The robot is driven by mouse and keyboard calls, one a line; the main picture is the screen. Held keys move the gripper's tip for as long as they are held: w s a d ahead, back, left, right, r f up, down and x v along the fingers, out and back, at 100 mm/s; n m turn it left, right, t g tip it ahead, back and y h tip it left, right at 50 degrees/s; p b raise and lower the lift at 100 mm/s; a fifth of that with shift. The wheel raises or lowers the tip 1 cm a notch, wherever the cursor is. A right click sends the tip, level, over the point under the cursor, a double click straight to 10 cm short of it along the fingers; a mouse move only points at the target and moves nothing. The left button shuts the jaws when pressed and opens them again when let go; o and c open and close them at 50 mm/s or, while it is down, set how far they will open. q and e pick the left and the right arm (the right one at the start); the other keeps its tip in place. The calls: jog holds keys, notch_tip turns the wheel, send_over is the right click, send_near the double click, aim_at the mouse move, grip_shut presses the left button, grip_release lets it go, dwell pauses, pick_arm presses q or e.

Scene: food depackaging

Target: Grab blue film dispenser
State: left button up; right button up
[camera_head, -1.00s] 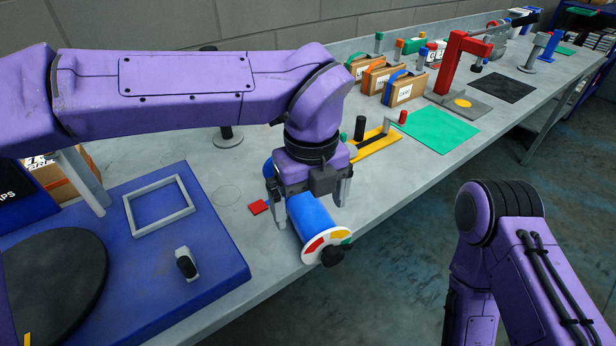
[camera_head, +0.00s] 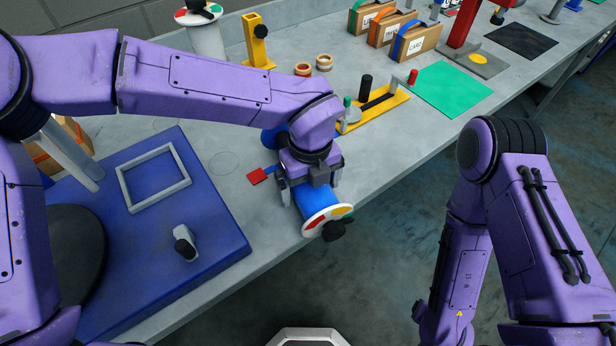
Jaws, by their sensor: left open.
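The blue film dispenser (camera_head: 318,200) lies on its side near the front edge of the grey bench. Its near end carries a white disc with coloured segments and a black knob. My left gripper (camera_head: 311,195) points down over the blue roll, with its fingers on either side of it and open. I cannot tell whether the fingers touch the roll. Part of the roll is hidden under my gripper. My right arm stands at the right, beyond the bench edge, and its gripper is out of the picture.
A blue platform (camera_head: 215,240) with a grey frame (camera_head: 153,178) and a small grey-and-black device (camera_head: 184,247) is to the left. A yellow fixture (camera_head: 385,108), a green mat (camera_head: 452,88) and handled boxes (camera_head: 418,42) stand farther back.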

pick_arm(q)
jog(key=shift+s+r, duration=0.15)
jog(key=shift+s, duration=0.25)
jog(key=shift+c, duration=0.7)
jog(key=shift+w, duration=0.1)
jog(key=c, duration=1)
